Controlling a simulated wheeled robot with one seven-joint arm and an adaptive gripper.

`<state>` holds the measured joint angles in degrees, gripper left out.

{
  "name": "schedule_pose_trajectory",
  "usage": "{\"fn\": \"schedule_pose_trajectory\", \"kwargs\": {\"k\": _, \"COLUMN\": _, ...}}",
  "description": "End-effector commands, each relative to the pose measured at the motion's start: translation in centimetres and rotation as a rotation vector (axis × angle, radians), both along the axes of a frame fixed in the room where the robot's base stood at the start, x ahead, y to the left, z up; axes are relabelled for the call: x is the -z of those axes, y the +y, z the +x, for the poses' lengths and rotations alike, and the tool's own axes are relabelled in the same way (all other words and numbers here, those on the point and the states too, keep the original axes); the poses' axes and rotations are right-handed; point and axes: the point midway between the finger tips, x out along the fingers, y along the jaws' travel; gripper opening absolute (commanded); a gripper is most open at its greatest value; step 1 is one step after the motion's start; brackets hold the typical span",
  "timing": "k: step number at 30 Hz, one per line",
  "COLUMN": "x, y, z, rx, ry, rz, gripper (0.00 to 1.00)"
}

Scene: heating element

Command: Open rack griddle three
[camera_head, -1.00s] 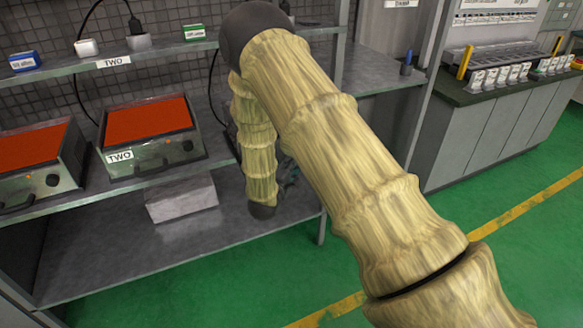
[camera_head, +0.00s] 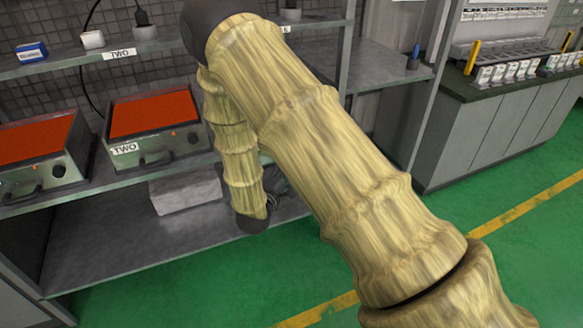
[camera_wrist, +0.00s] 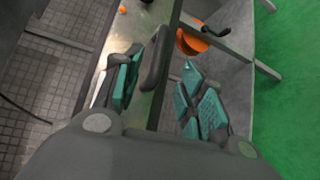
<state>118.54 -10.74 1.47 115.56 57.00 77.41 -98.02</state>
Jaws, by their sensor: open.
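In the wrist view a metal front panel (camera_wrist: 122,32) with an orange light shows beyond the fingers. It appears to be a griddle's front; no number is readable on it. A dark bar (camera_wrist: 157,58), apparently its handle, lies between the teal finger pads, nearer the left one. My gripper (camera_wrist: 162,90) is open around it; whether a pad touches it I cannot tell. In the head view my arm hides the shelf right of the griddle labelled TWO (camera_head: 154,112), so griddle three is not seen there. My gripper is mostly hidden behind the arm there.
Another red-topped griddle (camera_head: 36,150) stands at the left. A grey block (camera_head: 186,190) lies on the lower shelf (camera_head: 110,240). An upper shelf (camera_head: 75,62) holds small items. An orange round object (camera_wrist: 194,40) shows in the wrist view. Green floor is clear at right.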

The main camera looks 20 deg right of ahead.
Motion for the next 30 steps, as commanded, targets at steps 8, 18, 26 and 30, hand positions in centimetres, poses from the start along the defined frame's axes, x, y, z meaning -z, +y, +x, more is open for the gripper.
{"fn": "schedule_pose_trajectory", "kwargs": {"k": 8, "x": -0.4, "y": 2.0, "z": -1.8, "rx": -0.001, "ry": -0.001, "rz": 0.000, "gripper": 0.41}}
{"fn": "schedule_pose_trajectory", "kwargs": {"k": 18, "x": -0.4, "y": 2.2, "z": -2.1, "rx": 0.000, "ry": 0.000, "rz": 0.000, "gripper": 0.41}}
{"fn": "schedule_pose_trajectory", "kwargs": {"k": 26, "x": -0.2, "y": 2.1, "z": -2.2, "rx": -0.002, "ry": 0.001, "rz": 0.008, "gripper": 0.41}}
{"fn": "schedule_pose_trajectory", "kwargs": {"k": 30, "x": 2.4, "y": 1.9, "z": -3.3, "rx": -0.023, "ry": 0.008, "rz": 0.097, "gripper": 0.41}}
